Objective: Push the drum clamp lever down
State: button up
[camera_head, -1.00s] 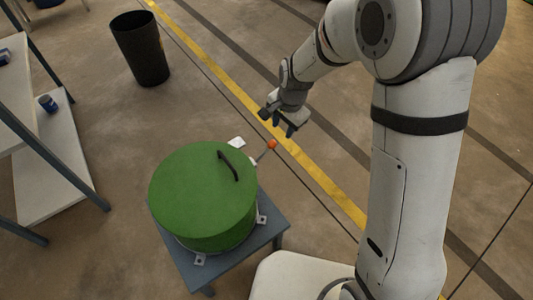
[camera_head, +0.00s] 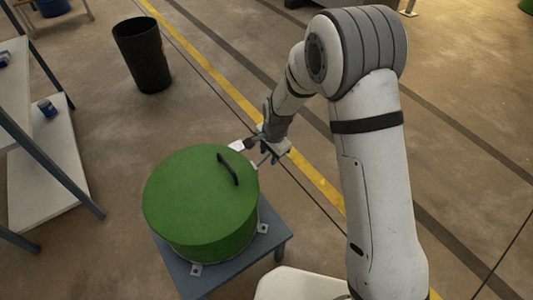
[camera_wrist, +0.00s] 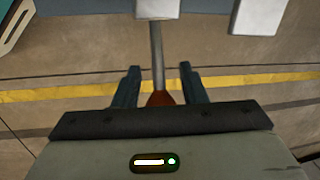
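The green drum (camera_head: 190,205) with its black lid handle (camera_head: 228,168) stands on a blue-grey stand. The clamp lever is a thin grey rod (camera_head: 264,160) sticking out from the drum's upper right side. In the wrist view the lever rod (camera_wrist: 157,45) runs down from a white bracket to an orange-red knob (camera_wrist: 160,99). My gripper (camera_wrist: 160,85) is open, with one finger on each side of the knob. Small gaps seem to show between knob and fingers. In the head view my gripper (camera_head: 268,147) is at the lever's end and hides the knob.
A black bin (camera_head: 142,55) stands at the back left, and shelving (camera_head: 45,185) is at the left. The floor behind my gripper is clear.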

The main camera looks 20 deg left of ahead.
grip_shut()
dwell(0.3)
